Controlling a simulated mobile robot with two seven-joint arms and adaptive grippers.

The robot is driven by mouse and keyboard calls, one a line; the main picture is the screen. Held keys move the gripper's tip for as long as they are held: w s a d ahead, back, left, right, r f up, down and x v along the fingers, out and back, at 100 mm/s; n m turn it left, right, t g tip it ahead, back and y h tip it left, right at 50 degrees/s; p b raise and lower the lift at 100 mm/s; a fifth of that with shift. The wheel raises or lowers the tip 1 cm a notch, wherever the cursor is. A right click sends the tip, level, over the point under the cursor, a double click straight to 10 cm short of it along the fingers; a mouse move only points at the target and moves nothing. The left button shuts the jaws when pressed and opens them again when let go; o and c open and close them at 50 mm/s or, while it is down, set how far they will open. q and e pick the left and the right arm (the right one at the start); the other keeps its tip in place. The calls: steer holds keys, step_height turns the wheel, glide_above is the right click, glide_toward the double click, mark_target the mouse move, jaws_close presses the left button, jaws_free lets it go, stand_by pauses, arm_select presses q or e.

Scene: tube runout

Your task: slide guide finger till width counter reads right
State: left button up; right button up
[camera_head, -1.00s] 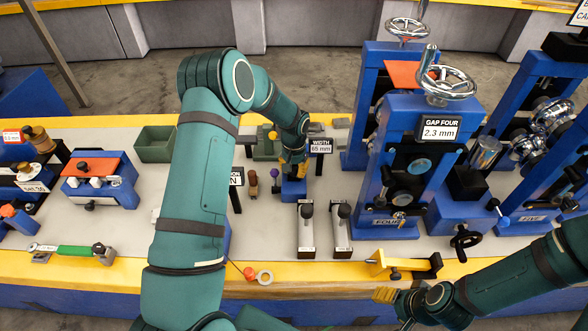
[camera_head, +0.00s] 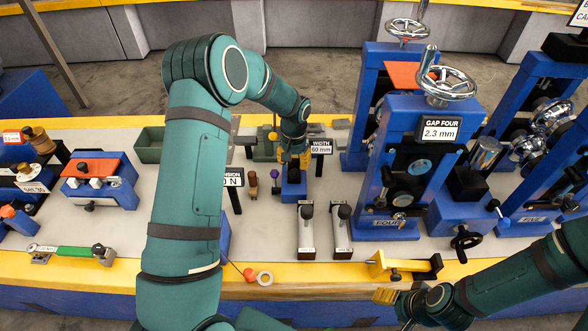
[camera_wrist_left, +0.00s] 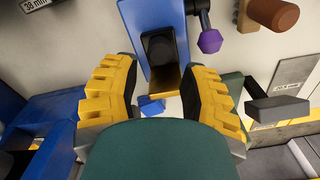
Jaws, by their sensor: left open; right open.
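The width counter (camera_head: 321,149) stands right of my left gripper and reads 60 mm. My left gripper (camera_head: 293,160) is open, its yellow fingers low over the far end of a blue guide block (camera_head: 293,188). In the left wrist view the two fingers (camera_wrist_left: 158,100) straddle a small yellow piece (camera_wrist_left: 186,84) and a small blue part (camera_wrist_left: 152,106), near a black block (camera_wrist_left: 159,46) on the blue body. I cannot tell which part is the guide finger, or whether a finger touches it. My right gripper (camera_head: 386,296) is open and empty at the front edge.
The GAP FOUR stand (camera_head: 410,150), reading 2.3 mm, rises to the right. A purple knob (camera_head: 274,174) and a brown-handled piece (camera_head: 252,184) stand left of the guide block. Two black-knobbed slides (camera_head: 306,230) (camera_head: 342,230) lie in front. A green tray (camera_head: 149,146) is at left.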

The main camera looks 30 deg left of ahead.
mark_target(294, 170)
arm_select(q)
step_height(294, 170, up, 7)
steer(key=shift+r, duration=0.15)
stand_by(0.6)
